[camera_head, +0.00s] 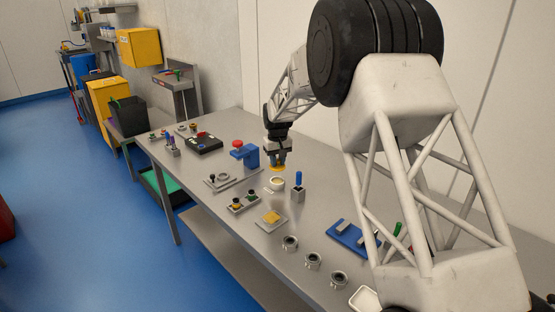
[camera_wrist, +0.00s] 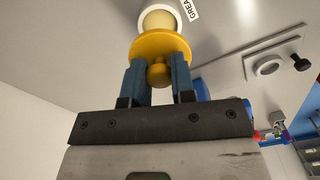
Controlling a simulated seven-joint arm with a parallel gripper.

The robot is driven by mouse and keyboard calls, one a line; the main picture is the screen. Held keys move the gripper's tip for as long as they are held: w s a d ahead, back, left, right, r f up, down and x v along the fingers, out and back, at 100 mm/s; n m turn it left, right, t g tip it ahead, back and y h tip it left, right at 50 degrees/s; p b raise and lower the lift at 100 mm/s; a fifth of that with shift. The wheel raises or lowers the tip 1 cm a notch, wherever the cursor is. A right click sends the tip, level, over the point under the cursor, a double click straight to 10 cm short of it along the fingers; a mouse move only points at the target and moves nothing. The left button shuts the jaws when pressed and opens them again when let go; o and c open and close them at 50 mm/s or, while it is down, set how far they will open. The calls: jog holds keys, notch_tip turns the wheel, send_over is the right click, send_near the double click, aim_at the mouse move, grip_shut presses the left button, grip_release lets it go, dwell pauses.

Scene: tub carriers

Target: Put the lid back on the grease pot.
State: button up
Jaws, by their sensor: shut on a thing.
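My gripper (camera_head: 277,164) is shut on the knob of a yellow round lid (camera_wrist: 158,46). The lid also shows in the head view (camera_head: 277,168), held just above the grease pot (camera_head: 277,184). The pot is a small white round container with pale yellow grease inside. In the wrist view the pot (camera_wrist: 160,8) shows past the lid's far edge, partly cut off by the frame and partly hidden by the lid. A "GREA..." label (camera_wrist: 190,8) lies beside it. Lid and pot look apart.
A blue-handled tool in a grey block (camera_head: 298,190) stands close right of the pot. A blue press with a red knob (camera_head: 245,152) stands to the left. A small tray with a yellow piece (camera_head: 271,218) and several metal rings (camera_head: 313,261) lie nearer the front.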

jog(key=shift+f, duration=2.7)
jog(key=shift+f, duration=0.2)
dwell(0.4)
jog(key=o, duration=1.4)
jog(key=shift+o, duration=0.2)
jog(key=shift+r, duration=0.2)
jog(key=shift+r, duration=3.3)
grip_shut()
